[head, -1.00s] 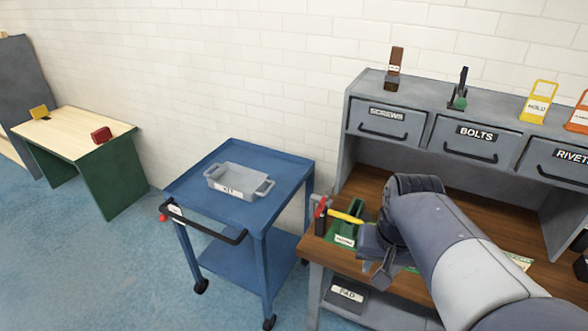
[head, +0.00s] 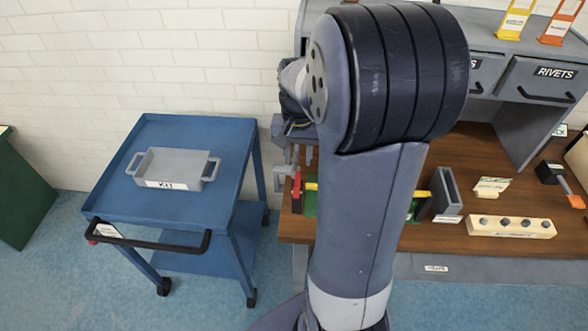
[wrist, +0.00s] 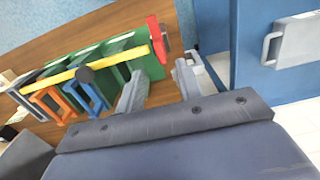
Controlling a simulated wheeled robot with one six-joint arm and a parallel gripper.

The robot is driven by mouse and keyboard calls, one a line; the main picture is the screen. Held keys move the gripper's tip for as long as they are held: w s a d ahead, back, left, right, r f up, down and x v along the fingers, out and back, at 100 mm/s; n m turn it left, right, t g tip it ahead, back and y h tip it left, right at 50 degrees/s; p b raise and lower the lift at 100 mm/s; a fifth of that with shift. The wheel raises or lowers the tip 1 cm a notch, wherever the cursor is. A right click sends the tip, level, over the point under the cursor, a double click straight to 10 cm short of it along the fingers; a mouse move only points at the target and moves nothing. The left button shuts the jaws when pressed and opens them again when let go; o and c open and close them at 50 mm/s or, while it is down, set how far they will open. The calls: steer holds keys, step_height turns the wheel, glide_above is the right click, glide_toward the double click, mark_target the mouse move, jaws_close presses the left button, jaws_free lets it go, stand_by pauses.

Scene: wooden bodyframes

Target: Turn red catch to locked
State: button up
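The red catch (wrist: 158,38) stands at the end of a yellow bar (wrist: 95,65) over a green base (wrist: 152,66) in the wrist view. In the head view the red catch (head: 297,190) shows at the left end of the workbench, just left of my arm, which hides most of the bar and base. My gripper (wrist: 160,84) is open, with nothing between its two grey fingers. Its fingertips point toward the red catch and appear apart from it. Which way the catch is set I cannot tell.
Blue, orange and other coloured frames (wrist: 85,95) sit under the bar. A blue cart (head: 230,200) with a grey tray (head: 180,163) stands left of the bench. A wooden block with pegs (head: 510,227) and a grey holder (head: 446,190) stand right of my arm.

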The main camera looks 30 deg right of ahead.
mark_target(297, 176)
step_height(297, 176, down, 7)
steer(key=shift+r, duration=0.1)
stand_by(0.3)
jaws_close()
